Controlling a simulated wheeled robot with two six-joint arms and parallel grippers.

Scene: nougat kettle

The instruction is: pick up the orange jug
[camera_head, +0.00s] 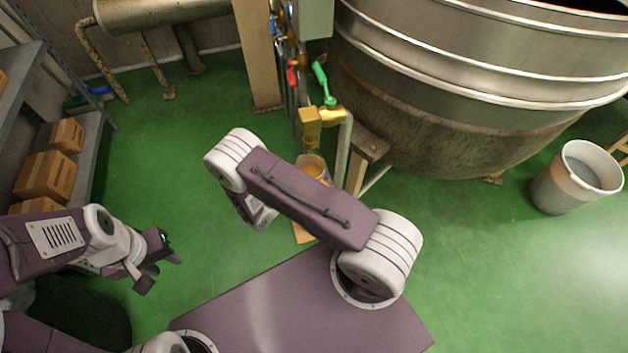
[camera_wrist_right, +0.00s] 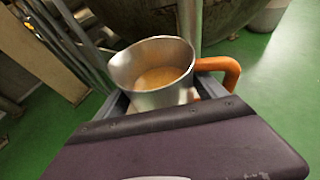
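The orange jug (camera_wrist_right: 152,82) shows in the right wrist view as a metal cup with an orange handle (camera_wrist_right: 225,70) on its right and a tan liquid inside. In the head view the orange jug (camera_head: 314,166) is partly hidden behind my right arm, below a brass tap. My right gripper (camera_wrist_right: 165,98) has its fingers spread wide on either side of the jug, below its rim; firm contact is not visible. The head view hides this gripper behind the arm. My left gripper (camera_head: 160,270) is open and empty at the left, far from the jug.
A large metal kettle (camera_head: 470,70) fills the upper right. A brass tap (camera_head: 312,118) with pipes stands above the jug, beside a beige post (camera_head: 257,50). A grey bucket (camera_head: 575,178) stands right. Shelves with cardboard boxes (camera_head: 45,176) line the left. Green floor is clear between.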

